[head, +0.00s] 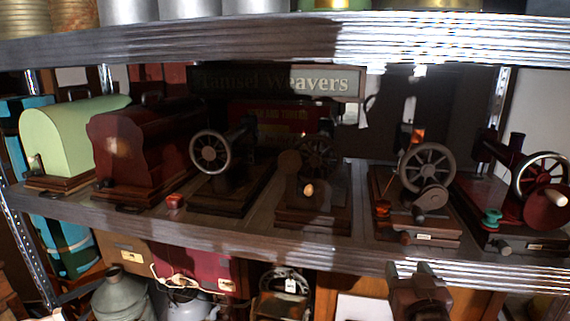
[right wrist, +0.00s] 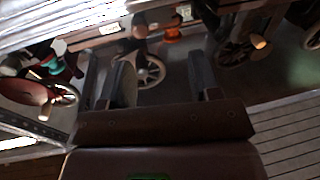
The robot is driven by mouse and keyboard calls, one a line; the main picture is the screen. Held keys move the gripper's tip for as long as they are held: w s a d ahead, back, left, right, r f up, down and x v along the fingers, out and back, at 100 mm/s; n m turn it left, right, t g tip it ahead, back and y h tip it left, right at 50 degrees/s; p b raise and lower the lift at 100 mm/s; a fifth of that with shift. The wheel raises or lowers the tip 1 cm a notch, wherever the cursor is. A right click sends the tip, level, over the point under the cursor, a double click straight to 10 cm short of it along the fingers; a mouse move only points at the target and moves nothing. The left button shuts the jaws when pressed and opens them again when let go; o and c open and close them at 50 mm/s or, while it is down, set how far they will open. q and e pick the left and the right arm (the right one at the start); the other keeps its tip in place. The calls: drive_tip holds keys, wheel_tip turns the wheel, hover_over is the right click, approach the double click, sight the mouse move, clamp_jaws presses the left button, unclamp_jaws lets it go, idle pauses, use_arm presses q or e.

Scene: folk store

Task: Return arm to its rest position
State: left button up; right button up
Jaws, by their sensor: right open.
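My right gripper (head: 415,275) shows at the bottom of the head view, just below the front edge of the shelf (head: 300,238). In the right wrist view its two fingers (right wrist: 161,62) stand wide apart, with nothing held between them. A sewing machine handwheel (right wrist: 151,72) shows beyond and between the fingers; I cannot tell how far away it is. My left gripper is not in view.
Old hand-crank sewing machines (head: 424,168) and a pale green domed case (head: 68,138) stand along the shelf. An upper shelf (head: 200,40) overhangs them. Below are a metal can (head: 122,297) and a red case (head: 198,268).

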drive_tip(key=s+d+f+g, duration=0.1)
drive_tip(key=s+f+g, duration=0.1)
drive_tip(key=s+f, duration=0.5)
drive_tip(key=s+d+f+n+g+b, duration=0.1)
drive_tip(key=s+f+g, duration=0.1)
drive_tip(key=s+f, duration=0.6)
drive_tip(key=s+d+f+g+y+b, duration=0.1)
drive_tip(key=s+f, duration=0.6)
drive_tip(key=f, duration=0.9)
drive_tip(key=shift+s+f+n+g, duration=0.15)
drive_tip(key=shift+s+n+g, duration=0.2)
drive_tip(key=shift+g, duration=0.55)
drive_tip(key=shift+s+d, duration=0.1)
